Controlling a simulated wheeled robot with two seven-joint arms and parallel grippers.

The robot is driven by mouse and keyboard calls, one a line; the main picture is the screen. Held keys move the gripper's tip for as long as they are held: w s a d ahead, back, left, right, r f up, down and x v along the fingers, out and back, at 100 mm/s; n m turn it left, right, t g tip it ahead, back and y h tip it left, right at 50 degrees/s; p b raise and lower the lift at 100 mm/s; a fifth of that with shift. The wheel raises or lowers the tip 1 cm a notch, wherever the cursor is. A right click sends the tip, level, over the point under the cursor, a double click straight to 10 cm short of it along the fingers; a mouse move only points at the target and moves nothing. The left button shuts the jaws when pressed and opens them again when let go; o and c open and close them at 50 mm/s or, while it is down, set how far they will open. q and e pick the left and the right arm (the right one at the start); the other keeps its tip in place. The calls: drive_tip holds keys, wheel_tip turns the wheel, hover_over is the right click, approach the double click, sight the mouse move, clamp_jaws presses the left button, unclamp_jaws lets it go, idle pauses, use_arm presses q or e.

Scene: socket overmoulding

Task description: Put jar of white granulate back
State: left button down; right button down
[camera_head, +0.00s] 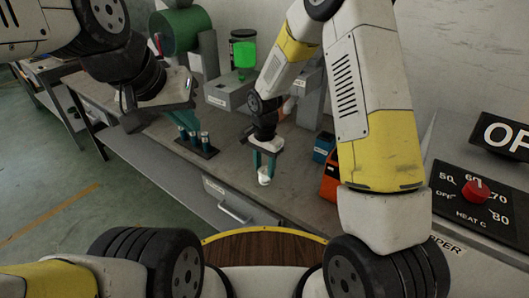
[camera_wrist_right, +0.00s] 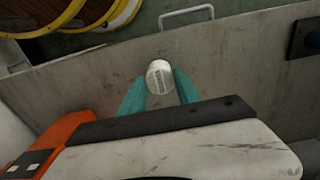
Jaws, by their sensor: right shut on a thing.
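The small white jar (camera_head: 264,180) is at the fingertips of my right gripper (camera_head: 264,168), over the workbench near its front edge. I cannot tell whether the jar touches the bench top.
An orange bin (camera_head: 330,184) and a blue bin (camera_head: 323,147) stand right of the jar. A grey machine with a green-filled hopper (camera_head: 243,52) stands behind. A heat control panel (camera_head: 473,195) is at the far right. The bench (camera_head: 225,163) is bare between rack and jar.

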sight(264, 170)
drive_tip(key=shift+f, duration=0.2)
drive_tip(key=c, duration=0.9)
unclamp_jaws()
drive_tip(key=shift+r, duration=0.1)
wheel_tip(264, 170, up, 12)
drive_tip(key=s+d+r+n+t+y, duration=0.1)
drive_tip(key=s+d+r+n, duration=0.1)
drive_tip(key=s+d+r, duration=0.3)
drive_tip(key=s+d+r+n+t, duration=0.1)
drive_tip(key=d+r, duration=0.2)
drive_tip(key=r, duration=0.4)
drive_tip(key=shift+s+d+r+n+t+y, duration=0.2)
drive_tip(key=shift+s+d+r+n+t, duration=0.7)
drive_tip(key=shift+s, duration=1.4)
drive_tip(key=shift+s+d+r+n+t+y, duration=0.2)
drive_tip(key=shift+s+d+r+n+t, duration=0.7)
drive_tip(key=shift+s, duration=1.35)
drive_tip(key=shift+s+d+r+n+t+y, duration=0.25)
drive_tip(key=shift+s+d+r+n, duration=0.35)
drive_tip(key=shift+s+d+r, duration=1.2)
drive_tip(key=shift+s+a+f, duration=0.5)
